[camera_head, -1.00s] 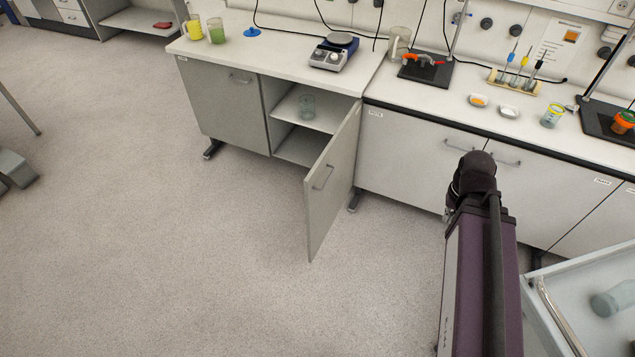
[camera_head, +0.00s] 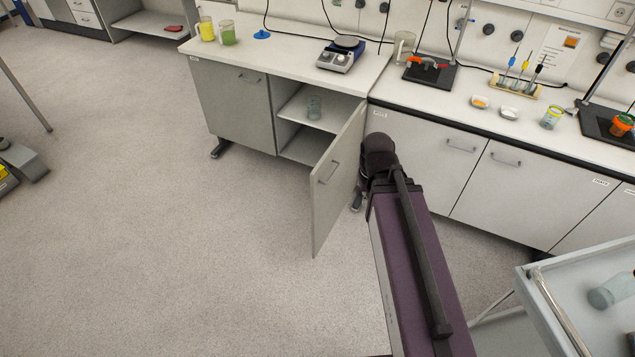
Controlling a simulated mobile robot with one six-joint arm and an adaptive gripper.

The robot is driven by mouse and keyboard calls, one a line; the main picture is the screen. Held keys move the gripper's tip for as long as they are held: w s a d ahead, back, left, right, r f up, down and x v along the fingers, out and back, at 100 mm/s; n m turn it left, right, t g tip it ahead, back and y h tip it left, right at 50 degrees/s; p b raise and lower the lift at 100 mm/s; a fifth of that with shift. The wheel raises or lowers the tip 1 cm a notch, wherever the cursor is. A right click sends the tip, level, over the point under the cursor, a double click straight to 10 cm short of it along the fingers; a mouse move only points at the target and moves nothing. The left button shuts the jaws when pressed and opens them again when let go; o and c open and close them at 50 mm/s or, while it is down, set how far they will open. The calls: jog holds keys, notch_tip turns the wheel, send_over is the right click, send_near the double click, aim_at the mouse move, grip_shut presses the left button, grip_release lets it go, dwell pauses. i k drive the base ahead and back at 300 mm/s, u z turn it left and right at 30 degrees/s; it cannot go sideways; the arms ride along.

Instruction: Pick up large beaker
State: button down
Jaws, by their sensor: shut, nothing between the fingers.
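Several beakers are in view, and I cannot tell for sure which is the large beaker. A beaker with yellow liquid (camera_head: 207,30) and a beaker with green liquid (camera_head: 227,34) stand at the bench's left end. My arm reaches up from the bottom, its black joint in front of the cupboards. My gripper does not show.
The cupboard door (camera_head: 337,185) stands open into the floor space. A trolley (camera_head: 555,305) holding a glass vessel (camera_head: 612,290) stands at lower right.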

aim_at(314, 110)
jog(key=z, duration=0.3)
jog(key=i, duration=1)
jog(key=u, duration=0.3)
